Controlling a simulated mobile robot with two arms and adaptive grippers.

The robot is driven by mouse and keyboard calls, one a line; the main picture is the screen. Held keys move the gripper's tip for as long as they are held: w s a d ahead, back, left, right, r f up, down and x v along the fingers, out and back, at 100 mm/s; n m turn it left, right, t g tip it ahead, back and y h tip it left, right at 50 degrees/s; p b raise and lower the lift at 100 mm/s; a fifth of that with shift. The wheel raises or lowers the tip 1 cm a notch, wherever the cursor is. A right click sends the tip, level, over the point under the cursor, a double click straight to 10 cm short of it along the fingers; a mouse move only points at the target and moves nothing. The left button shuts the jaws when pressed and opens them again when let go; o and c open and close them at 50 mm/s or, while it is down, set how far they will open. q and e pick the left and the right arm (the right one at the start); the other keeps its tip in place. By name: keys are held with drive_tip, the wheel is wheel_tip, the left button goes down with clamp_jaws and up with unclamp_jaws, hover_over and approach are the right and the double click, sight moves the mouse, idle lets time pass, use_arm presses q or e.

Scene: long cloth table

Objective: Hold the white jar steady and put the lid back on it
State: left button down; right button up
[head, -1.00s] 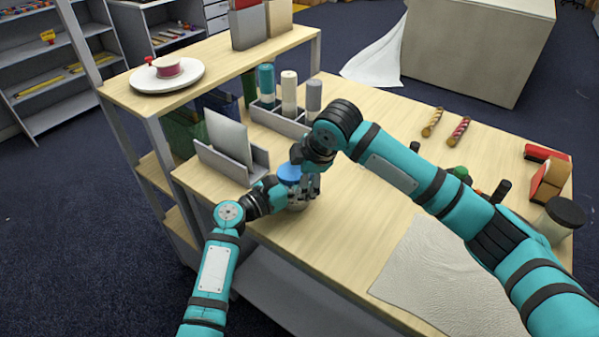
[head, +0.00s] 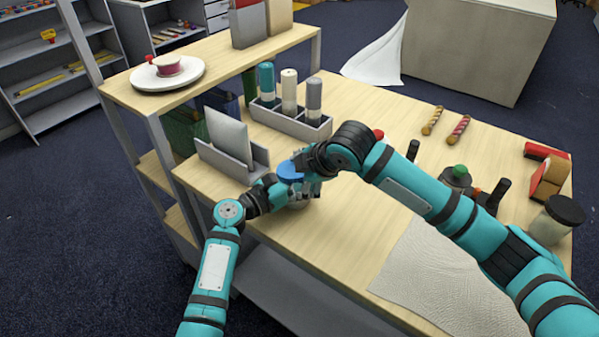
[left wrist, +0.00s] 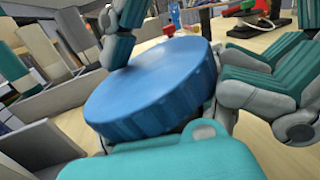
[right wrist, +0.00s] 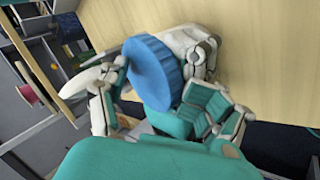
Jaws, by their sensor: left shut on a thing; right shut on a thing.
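The blue lid (head: 289,171) sits at the top of the white jar (head: 298,204) near the table's left front edge. Fingers hide most of the jar, so I cannot tell whether the lid is seated. My left gripper (head: 284,196) comes in low from the left and is shut on the jar. My right gripper (head: 306,172) is shut on the lid from the right. The lid fills the middle of the left wrist view (left wrist: 155,90), looking tilted there. It also shows between fingers in the right wrist view (right wrist: 151,70).
A grey rack with a pale panel (head: 228,165) stands close behind my left gripper. A grey bottle holder (head: 318,131) is farther back. A raised shelf (head: 215,72) rises at left. A white cloth (head: 440,275) lies at front right, with a black-topped jar (head: 558,222) beyond it.

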use_arm(q)
drive_tip(key=shift+s+d+r+h, duration=0.3)
drive_tip(key=shift+s+d, duration=0.1)
drive_tip(key=shift+d, duration=0.25)
use_arm(e)
drive_tip(key=shift+w+d+f, duration=0.25)
drive_tip(key=shift+d+f, duration=0.1)
drive_tip(key=o, duration=1)
use_arm(q)
drive_tip(key=shift+w+a+f, duration=0.15)
drive_tip(key=shift+w+f, duration=0.05)
drive_tip(key=shift+w, duration=0.05)
use_arm(e)
drive_tip(key=shift+o, duration=1)
drive_tip(key=shift+v, duration=1.95)
use_arm(q)
drive_tip(key=shift+a, duration=0.1)
use_arm(e)
drive_tip(key=shift+a+r, duration=0.1)
drive_tip(key=shift+a, duration=0.05)
